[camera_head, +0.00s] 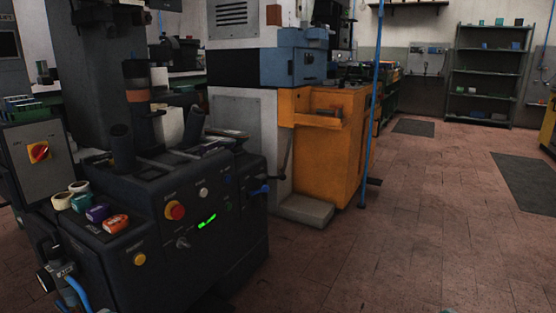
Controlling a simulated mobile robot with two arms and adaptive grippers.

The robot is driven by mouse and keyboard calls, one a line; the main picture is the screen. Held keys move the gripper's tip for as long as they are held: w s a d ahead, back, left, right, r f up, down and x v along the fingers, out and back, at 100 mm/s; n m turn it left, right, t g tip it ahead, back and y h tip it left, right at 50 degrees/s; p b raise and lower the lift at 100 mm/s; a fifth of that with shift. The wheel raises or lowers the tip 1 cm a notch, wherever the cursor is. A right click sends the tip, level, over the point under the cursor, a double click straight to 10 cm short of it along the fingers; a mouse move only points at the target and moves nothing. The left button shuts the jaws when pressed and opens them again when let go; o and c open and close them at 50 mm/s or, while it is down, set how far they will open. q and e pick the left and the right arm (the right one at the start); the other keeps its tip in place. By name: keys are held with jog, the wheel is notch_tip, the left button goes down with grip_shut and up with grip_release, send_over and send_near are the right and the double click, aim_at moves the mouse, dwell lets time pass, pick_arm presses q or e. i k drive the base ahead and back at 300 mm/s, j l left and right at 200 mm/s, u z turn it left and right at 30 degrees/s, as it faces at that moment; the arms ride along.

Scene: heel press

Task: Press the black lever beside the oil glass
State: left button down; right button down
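A dark heel press (150,265) stands at the left, with its control panel facing right. A long dark lever (285,158) rises from the right end of the press. A short lever with a blue handle (260,190) sticks out below it. A small dark switch or knob (183,243) sits low on the panel. I cannot make out the oil glass for certain, so I cannot tell which lever is beside it. Neither of my grippers is in view.
The panel has a red button (175,210), a white knob (203,193), and a green display (207,221). Tape rolls and small boxes (97,213) lie on the press's left ledge. An orange machine (335,150) stands behind. The floor (400,240) at right is clear.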

aim_at(283, 176)
jog(key=i+l+u, duration=0.25)
jog(key=i, duration=0.4)
jog(key=i+l+u, duration=0.25)
jog(key=i, duration=0.35)
jog(key=i+l+u, duration=0.2)
jog(key=i+l, duration=0.3)
jog(key=i, duration=0.1)
